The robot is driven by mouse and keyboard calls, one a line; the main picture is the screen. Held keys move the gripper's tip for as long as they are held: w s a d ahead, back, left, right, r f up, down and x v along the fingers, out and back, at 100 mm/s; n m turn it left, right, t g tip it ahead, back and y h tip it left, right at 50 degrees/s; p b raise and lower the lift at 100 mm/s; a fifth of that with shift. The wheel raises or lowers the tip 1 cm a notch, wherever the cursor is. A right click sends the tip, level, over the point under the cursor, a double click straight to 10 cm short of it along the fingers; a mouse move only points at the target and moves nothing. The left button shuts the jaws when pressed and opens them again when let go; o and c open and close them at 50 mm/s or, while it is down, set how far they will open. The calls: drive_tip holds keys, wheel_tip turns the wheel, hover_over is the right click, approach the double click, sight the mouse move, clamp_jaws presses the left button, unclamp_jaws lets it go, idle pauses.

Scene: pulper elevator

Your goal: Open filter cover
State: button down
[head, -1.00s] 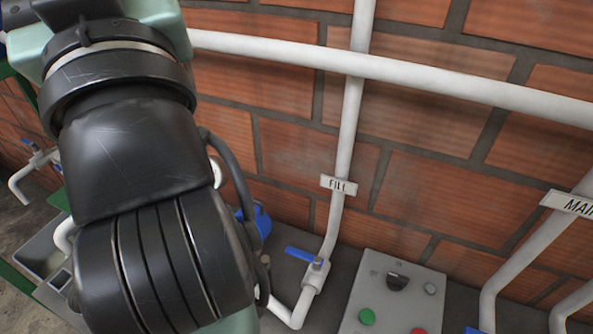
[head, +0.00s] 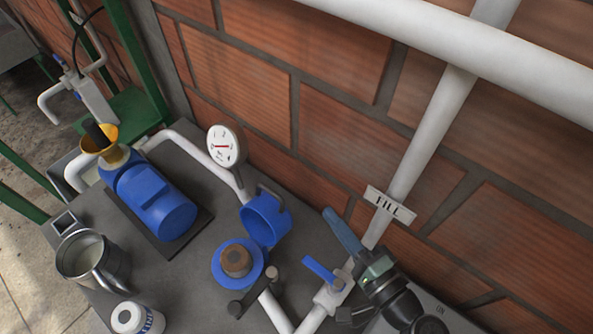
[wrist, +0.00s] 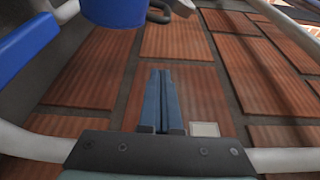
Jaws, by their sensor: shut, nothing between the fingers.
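The blue filter cover (head: 265,218), cup-shaped with a dark handle, stands tilted up behind the filter base. It is off the base. The round blue filter base (head: 226,279) is exposed, with a brown filter element (head: 236,260) in its middle. My gripper (head: 330,215) is shut and empty, its blue fingers to the right of the cover and apart from it, in front of the brick wall. In the wrist view my gripper's fingers (wrist: 160,78) are together, and the cover (wrist: 115,10) shows at the top edge.
A pressure gauge (head: 226,147) stands behind the cover. The blue-handled fill valve (head: 322,271) is close below my gripper, beside the white fill pipe (head: 432,128). A blue pump (head: 155,200), a metal jug (head: 92,262) and a white container (head: 137,319) occupy the left.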

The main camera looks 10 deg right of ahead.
sight(280, 201)
drive_tip(key=p+x, duration=0.3)
drive_tip(key=x, duration=0.6)
drive_tip(key=s+a+p, duration=0.2)
drive_tip(key=s+a, duration=0.1)
drive_tip(key=shift+r, duration=0.4)
drive_tip(key=shift+s, duration=0.1)
drive_tip(key=shift+s+a+f+n+b, duration=0.1)
drive_tip(key=shift+s+a+n+b, duration=0.25)
drive_tip(key=shift+b, duration=0.7)
drive_tip(key=shift+s+a+r+n+t+b, duration=0.25)
drive_tip(key=shift+s+a+n+t+b, duration=0.25)
drive_tip(key=shift+b, duration=0.5)
drive_tip(key=shift+s+a+r+n+b, duration=0.2)
drive_tip(key=shift+a+r+n+b, duration=0.05)
drive_tip(key=shift+r+n+b, duration=0.25)
